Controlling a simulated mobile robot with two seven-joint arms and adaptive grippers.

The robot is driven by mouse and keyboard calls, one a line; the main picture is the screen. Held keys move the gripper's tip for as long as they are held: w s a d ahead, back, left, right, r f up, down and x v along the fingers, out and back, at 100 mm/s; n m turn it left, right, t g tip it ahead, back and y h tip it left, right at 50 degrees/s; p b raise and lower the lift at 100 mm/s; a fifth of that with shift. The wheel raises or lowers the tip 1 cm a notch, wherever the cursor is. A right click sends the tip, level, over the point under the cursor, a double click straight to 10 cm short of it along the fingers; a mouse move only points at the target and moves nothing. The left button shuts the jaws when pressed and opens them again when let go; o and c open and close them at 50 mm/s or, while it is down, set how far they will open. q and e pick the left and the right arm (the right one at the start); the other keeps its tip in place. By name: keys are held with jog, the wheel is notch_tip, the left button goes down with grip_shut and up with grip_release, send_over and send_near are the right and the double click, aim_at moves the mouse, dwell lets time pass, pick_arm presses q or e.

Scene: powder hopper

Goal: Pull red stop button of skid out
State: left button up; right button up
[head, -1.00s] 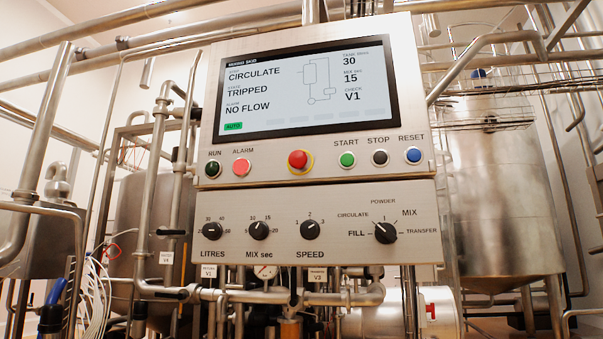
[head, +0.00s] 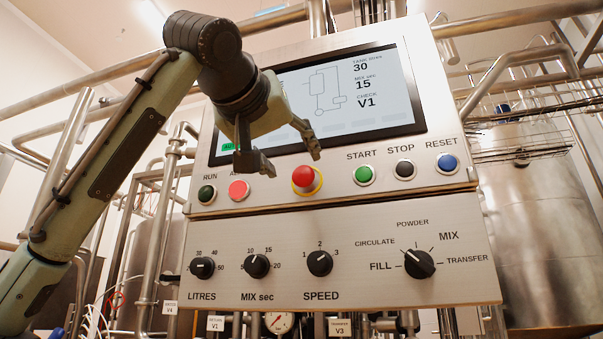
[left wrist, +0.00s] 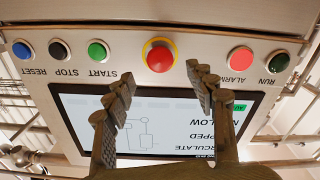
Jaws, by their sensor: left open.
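The red stop button (head: 305,178) is a red mushroom head on a yellow ring, at the middle of the button row under the screen. It also shows in the left wrist view (left wrist: 159,56), where the panel appears upside down. My left gripper (head: 288,162) is open and empty in front of the screen's lower edge, just above and left of the button. In the left wrist view its two fingers (left wrist: 163,82) point towards the button, one to each side and short of it. No contact shows. My right gripper is in neither view.
The alarm button (head: 239,190) and run button (head: 206,193) are left of the red button. The start (head: 364,175), stop (head: 405,170) and reset (head: 446,163) buttons are right. A lower panel (head: 360,290) carries several knobs. Pipes and a steel tank (head: 550,210) stand around the panel.

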aim_at(302, 174)
pick_arm(q)
jog(key=x, duration=0.4)
jog(key=shift+w+d+p, duration=0.1)
jog(key=shift+w+p, duration=0.05)
jog(key=shift+p, duration=0.25)
jog(key=shift+w+d, duration=0.2)
jog(key=shift+w, duration=0.45)
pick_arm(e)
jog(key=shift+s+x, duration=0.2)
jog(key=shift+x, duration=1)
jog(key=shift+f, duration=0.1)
pick_arm(q)
grip_shut()
